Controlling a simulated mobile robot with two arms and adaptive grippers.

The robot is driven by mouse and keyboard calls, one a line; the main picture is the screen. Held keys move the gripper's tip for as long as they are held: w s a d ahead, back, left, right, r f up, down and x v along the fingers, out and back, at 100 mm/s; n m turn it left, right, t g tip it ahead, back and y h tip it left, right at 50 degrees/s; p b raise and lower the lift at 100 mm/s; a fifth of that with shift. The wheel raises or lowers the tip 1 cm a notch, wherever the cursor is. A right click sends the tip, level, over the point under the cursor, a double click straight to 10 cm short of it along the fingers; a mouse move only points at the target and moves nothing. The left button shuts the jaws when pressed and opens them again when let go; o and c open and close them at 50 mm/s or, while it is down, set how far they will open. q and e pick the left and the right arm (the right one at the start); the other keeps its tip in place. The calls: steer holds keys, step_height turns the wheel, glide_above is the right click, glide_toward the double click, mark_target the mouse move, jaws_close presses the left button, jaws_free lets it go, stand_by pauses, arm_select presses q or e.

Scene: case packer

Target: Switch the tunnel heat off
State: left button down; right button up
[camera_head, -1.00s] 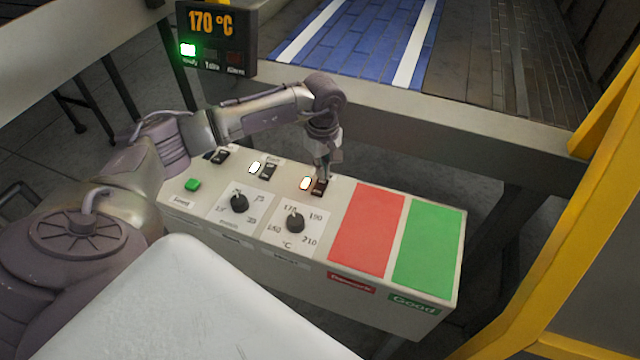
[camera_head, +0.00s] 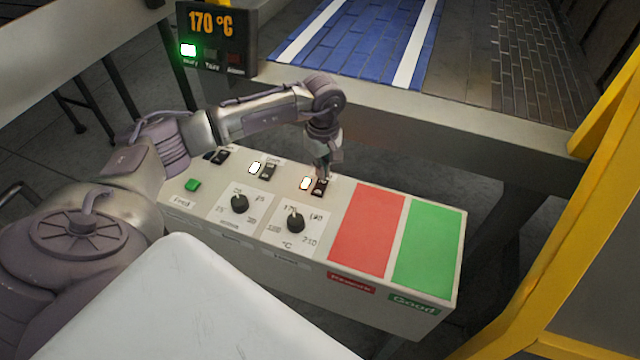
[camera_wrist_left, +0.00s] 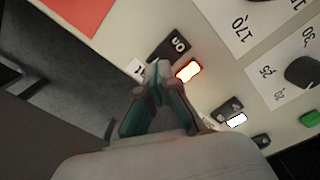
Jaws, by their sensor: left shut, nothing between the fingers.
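The heat switch, a black rocker (camera_head: 319,187), is at the back right of the panel's controls, with a lit orange-white lamp (camera_head: 305,183) just left of it. My left gripper (camera_head: 323,172) is shut and empty, pointing down at the far end of this rocker. In the left wrist view the gripper's fingertips (camera_wrist_left: 158,70) cover part of the rocker (camera_wrist_left: 168,50), whose "on" marking shows; the lamp (camera_wrist_left: 189,71) glows beside it. I cannot tell whether the fingertips touch the rocker. The display (camera_head: 215,38) reads 170 °C with a green light lit. My right gripper is not in view.
The panel (camera_head: 270,262) also carries another rocker (camera_head: 268,172) with a white lamp, a green button (camera_head: 193,185), two dials (camera_head: 295,222), and red (camera_head: 366,228) and green (camera_head: 430,245) pads. A blue conveyor (camera_head: 365,38) lies behind. A yellow frame post (camera_head: 560,220) stands at right.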

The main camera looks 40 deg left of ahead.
arm_select(q)
steer(key=shift+f+b, duration=1.1)
steer(key=shift+f, duration=0.1)
stand_by(0.6)
steer(key=shift+r, duration=0.15)
steer(key=shift+r+p, duration=1.8)
steer(key=shift+r, duration=1.6)
